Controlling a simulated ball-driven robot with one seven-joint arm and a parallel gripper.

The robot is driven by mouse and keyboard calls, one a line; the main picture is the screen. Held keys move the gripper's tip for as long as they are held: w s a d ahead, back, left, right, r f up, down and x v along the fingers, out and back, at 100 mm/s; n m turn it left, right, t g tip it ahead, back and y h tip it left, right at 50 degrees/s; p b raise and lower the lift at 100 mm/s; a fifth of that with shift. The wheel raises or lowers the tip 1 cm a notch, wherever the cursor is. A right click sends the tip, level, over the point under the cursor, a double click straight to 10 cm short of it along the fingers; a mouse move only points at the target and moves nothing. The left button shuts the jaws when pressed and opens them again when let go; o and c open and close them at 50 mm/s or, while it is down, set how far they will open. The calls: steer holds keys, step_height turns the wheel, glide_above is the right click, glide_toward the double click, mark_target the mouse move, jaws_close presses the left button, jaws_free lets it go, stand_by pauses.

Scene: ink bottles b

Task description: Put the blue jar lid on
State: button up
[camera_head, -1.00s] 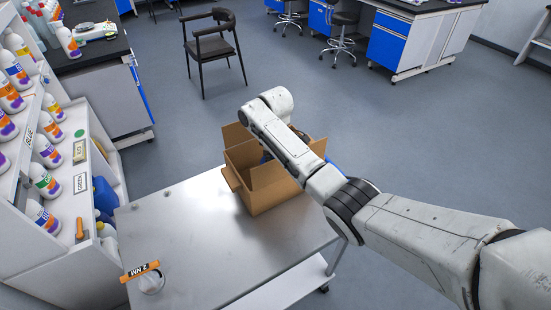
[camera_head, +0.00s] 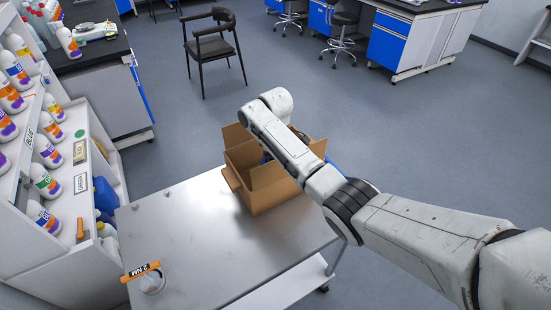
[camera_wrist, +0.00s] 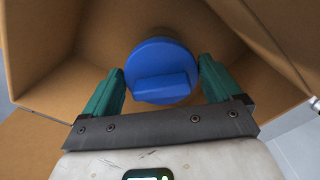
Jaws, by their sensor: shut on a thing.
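The blue jar lid (camera_wrist: 162,55) is a round disc with a raised bar grip, seen inside the cardboard box in the wrist view. My gripper (camera_wrist: 163,82) is shut on the lid, with one green finger at each side of it. In the head view my arm hides the gripper, and only a small bit of blue (camera_head: 264,158) shows inside the box.
The open cardboard box (camera_head: 272,195) stands at the far right of the metal cart top (camera_head: 210,225), flaps up around my wrist. A shelf of bottles (camera_head: 60,180) stands left. The cart's middle is clear.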

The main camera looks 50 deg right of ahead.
stand_by(0.9)
steer(key=o, duration=0.7)
step_height(320, 180, up, 11)
steer(key=shift+b, duration=0.3)
steer(key=shift+a+f, duration=0.1)
